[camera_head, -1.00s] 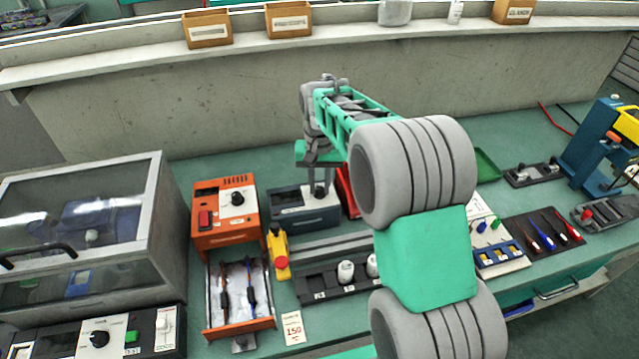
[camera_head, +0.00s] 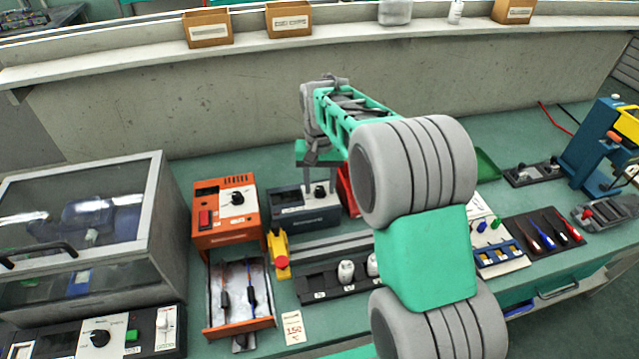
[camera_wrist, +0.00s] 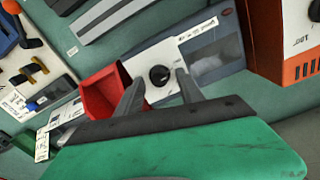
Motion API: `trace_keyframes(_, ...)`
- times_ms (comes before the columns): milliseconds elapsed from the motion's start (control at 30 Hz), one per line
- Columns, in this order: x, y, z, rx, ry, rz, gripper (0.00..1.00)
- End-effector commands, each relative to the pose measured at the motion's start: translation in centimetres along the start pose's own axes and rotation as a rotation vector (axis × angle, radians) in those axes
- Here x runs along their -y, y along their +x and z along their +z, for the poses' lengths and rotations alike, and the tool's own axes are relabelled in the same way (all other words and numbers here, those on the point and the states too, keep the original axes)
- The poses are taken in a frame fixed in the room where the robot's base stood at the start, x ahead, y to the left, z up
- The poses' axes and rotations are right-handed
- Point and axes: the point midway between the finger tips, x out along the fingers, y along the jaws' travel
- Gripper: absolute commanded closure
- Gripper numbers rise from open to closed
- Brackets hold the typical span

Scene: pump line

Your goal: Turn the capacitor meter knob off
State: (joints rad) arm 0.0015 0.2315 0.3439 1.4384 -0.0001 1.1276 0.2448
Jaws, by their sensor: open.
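The capacitor meter (camera_head: 305,207) is a dark grey-blue box with a light front panel, standing on the green bench between the orange unit and a red bin. Its black knob (camera_wrist: 160,75) with a white mark shows in the wrist view, between and beyond my fingertips. In the head view the knob (camera_head: 320,191) sits just below my gripper (camera_head: 318,172). My gripper (camera_wrist: 156,84) is open, its two dark fingers on either side of the knob in the picture. I cannot tell whether either finger touches it.
The orange unit (camera_head: 225,212) with its own knob stands left of the meter. The red bin (camera_wrist: 100,92) is close beside the meter on the other side. A yellow stand with a red button (camera_head: 281,255) and a rail with white parts stand in front.

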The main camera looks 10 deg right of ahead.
Motion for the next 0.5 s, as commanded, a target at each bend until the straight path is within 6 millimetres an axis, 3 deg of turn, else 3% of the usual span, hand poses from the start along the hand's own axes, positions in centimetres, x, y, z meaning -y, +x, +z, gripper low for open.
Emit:
trace_keyframes(133, 0.0, -1.3, -0.1, -0.003, 0.000, -0.001, 0.55)
trace_keyframes(333, 0.0, -5.4, -0.1, -0.005, 0.000, -0.001, 0.55)
trace_keyframes(500, 0.0, -7.6, -0.1, -0.002, 0.000, -0.001, 0.55)
